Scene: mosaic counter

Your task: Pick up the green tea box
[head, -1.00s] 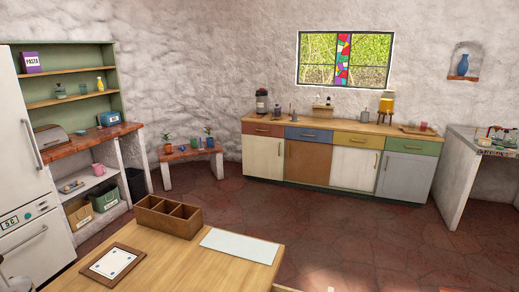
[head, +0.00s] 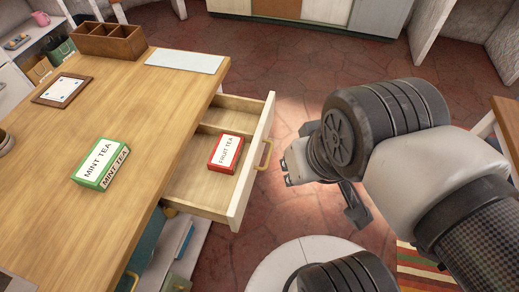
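The green tea box (head: 100,165), with white panels reading "MINT TEA", lies flat on the wooden table top, left of the open drawer. My gripper (head: 325,190) is in the air to the right of the drawer, well apart from the green box. A red box (head: 226,153) reading "FRUIT TEA" lies inside the open drawer (head: 262,140).
A wooden divided box (head: 110,42), a pale mat (head: 185,60) and a framed tile board (head: 62,89) sit toward the table's far side. The table around the green box is clear. The drawer juts out between the table and my gripper.

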